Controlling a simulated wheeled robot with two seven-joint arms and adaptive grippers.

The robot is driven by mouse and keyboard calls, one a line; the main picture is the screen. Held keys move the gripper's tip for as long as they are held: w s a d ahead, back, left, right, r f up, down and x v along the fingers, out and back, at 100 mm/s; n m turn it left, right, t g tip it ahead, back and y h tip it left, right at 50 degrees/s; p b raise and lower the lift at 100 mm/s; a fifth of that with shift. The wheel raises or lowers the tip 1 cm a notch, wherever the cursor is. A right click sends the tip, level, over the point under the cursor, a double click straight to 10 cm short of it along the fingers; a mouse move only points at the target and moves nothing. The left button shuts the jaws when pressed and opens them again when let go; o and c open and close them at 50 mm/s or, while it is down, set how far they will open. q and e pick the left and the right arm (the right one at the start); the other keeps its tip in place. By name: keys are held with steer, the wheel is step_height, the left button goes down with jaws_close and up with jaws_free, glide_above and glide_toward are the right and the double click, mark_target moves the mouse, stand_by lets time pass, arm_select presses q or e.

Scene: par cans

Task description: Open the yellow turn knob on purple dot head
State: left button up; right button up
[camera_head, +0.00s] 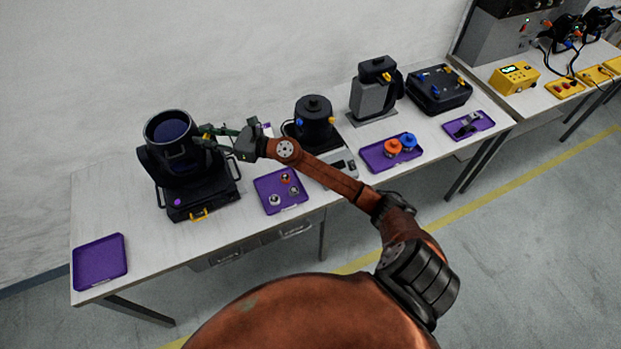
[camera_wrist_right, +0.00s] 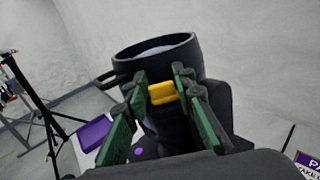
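The purple dot head (camera_head: 168,160) is a black round lamp in a yoke on a black base at the left of the table. Its purple dot (camera_head: 177,202) is on the base front. The dot also shows in the wrist view (camera_wrist_right: 139,152). The yellow turn knob (camera_wrist_right: 162,92) is on the side of the head. My right gripper (camera_head: 205,135) is at the head's right side. In the wrist view its green fingers (camera_wrist_right: 163,80) are open, one on each side of the knob. I cannot tell whether they touch it. My left gripper is not in view.
A yellow handle (camera_head: 199,214) is on the base front. An empty purple tray (camera_head: 100,262) lies at the left. Other black devices (camera_head: 314,122) stand farther right.

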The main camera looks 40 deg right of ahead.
steer(key=shift+d+f+n+g+y+b, duration=0.1)
steer(key=shift+f+n+g+y+b, duration=0.35)
steer(key=shift+b, duration=0.55)
steer(key=s+d+f+m+t+h, duration=0.1)
steer(key=s+d+m+t+h, duration=0.65)
steer(key=d+m, duration=0.95)
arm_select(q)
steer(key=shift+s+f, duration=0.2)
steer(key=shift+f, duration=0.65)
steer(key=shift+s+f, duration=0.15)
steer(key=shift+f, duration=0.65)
arm_select(e)
steer(key=s+d+f+m+g+h, duration=0.3)
steer(key=s+f+m, duration=0.3)
steer(key=f+m, duration=0.2)
steer(key=s+d+f+m+g+h, duration=0.3)
steer(key=s+f+m+g+h, duration=0.2)
steer(key=s+f+m, duration=0.2)
steer(key=shift+s+d+f+m+g, duration=0.25)
steer(key=shift+d+f+m+g, duration=0.15)
steer(key=shift+f+m, duration=0.9)
steer(key=shift+f, duration=0.1)
